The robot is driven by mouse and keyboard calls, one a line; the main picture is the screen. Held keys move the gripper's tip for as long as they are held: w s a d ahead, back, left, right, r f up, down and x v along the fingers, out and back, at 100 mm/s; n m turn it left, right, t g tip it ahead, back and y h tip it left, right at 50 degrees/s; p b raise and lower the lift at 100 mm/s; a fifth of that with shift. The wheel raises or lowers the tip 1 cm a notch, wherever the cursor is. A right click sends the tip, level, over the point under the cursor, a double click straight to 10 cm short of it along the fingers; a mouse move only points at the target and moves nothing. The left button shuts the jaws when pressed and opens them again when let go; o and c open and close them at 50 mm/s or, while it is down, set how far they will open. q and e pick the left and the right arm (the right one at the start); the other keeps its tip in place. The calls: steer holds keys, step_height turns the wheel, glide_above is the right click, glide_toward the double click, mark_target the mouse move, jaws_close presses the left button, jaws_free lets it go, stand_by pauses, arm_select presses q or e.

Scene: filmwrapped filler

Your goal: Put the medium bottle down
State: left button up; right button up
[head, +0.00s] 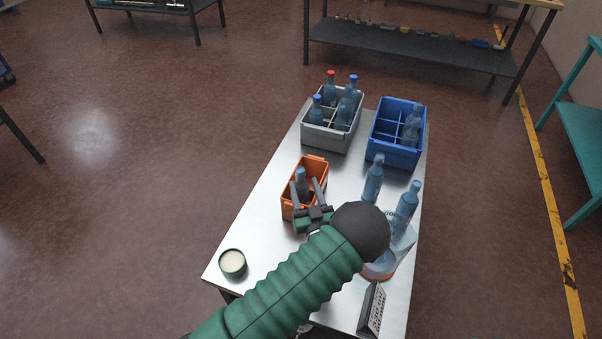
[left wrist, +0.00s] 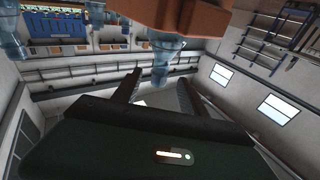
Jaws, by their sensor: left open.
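A blue translucent bottle (head: 301,177) with a blue cap stands upright in the small orange crate (head: 319,165) at the middle left of the metal table. I take it for the medium bottle. My left gripper (head: 305,187) is open, its two fingers on either side of this bottle in the head view. In the left wrist view, which is upside down, the bottle's neck (left wrist: 161,60) hangs below the orange crate (left wrist: 165,14), near the gap between my open fingers (left wrist: 157,92). I cannot tell whether they touch. My right gripper is not in view.
A grey crate (head: 332,139) with several bottles and a blue crate (head: 395,152) stand at the table's far end. Two bottles (head: 373,178) (head: 407,203) stand at the right. A green-rimmed cup (head: 232,262) stands front left, a tilted panel (head: 374,308) front right. My arm hides part of the table.

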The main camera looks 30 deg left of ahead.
arm_select(q)
steer(key=v, duration=0.5)
steer(key=shift+s+d, duration=0.2)
steer(key=shift+d, duration=0.2)
steer(key=shift+a, duration=0.15)
